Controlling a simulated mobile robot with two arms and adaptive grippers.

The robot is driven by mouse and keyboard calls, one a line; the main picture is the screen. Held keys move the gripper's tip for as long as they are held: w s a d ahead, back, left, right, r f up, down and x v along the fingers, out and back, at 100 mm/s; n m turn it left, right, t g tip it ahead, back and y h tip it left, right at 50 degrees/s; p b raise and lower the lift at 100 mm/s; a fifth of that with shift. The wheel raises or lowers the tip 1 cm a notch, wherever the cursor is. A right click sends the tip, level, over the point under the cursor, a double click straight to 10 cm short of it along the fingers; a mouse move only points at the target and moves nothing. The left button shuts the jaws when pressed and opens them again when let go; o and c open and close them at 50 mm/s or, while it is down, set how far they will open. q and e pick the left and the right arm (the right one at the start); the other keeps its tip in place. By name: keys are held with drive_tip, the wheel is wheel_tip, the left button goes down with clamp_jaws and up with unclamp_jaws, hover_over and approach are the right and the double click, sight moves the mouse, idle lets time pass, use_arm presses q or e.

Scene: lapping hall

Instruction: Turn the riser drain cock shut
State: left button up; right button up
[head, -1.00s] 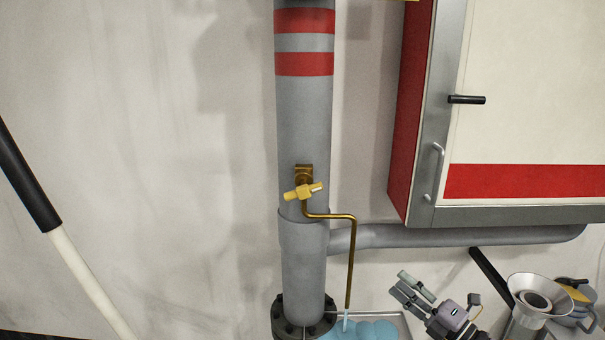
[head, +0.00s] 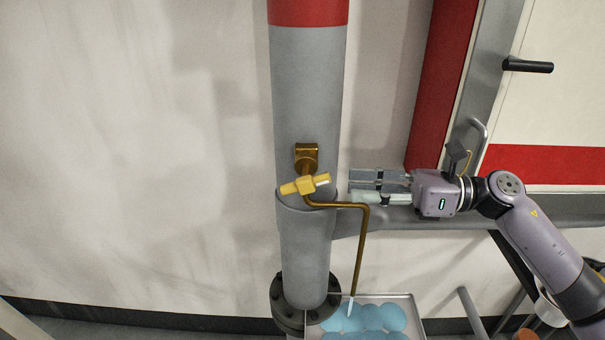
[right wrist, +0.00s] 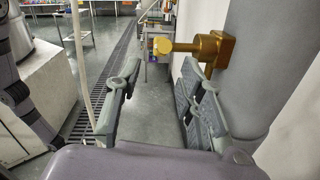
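The riser (head: 308,95) is a thick grey upright pipe with a red band. The brass drain cock (head: 306,157) sticks out from its front. Its yellow T-handle (head: 304,185) lies nearly crosswise, its right end slightly higher. A thin brass spout (head: 360,250) bends right and down, with pale water at its tip. My right gripper (head: 352,186) is open and empty, just right of the handle and apart from it. In the right wrist view, the handle (right wrist: 163,46) shows beyond and between the parted fingers (right wrist: 165,80). My left gripper is not in view.
A metal tray (head: 414,312) with rounded blue shapes stands under the spout. A grey side pipe (head: 395,222) runs right behind my right gripper. A red and cream cabinet with a black handle (head: 527,65) is at upper right. The wall left of the riser is clear.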

sight(303, 185)
drive_tip(key=a, duration=0.2)
drive_tip(key=a+p, duration=0.1)
drive_tip(key=a, duration=0.1)
drive_tip(key=a+p, duration=0.1)
drive_tip(key=a, duration=0.1)
drive_tip(key=shift+w+r, duration=0.25)
drive_tip(key=shift+w, duration=0.05)
drive_tip(key=a+p, duration=0.1)
drive_tip(key=a, duration=0.2)
drive_tip(key=shift+w+a+f, duration=0.1)
drive_tip(key=shift+a+f, duration=0.05)
drive_tip(key=shift+a, duration=0.15)
drive_tip(key=shift+a+f, duration=0.1)
drive_tip(key=shift+a, duration=0.35)
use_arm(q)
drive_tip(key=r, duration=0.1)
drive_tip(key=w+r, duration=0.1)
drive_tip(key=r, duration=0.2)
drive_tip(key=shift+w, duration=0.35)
use_arm(e)
drive_tip(key=shift+c, duration=0.5)
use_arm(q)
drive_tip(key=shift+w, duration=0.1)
use_arm(e)
clamp_jaws()
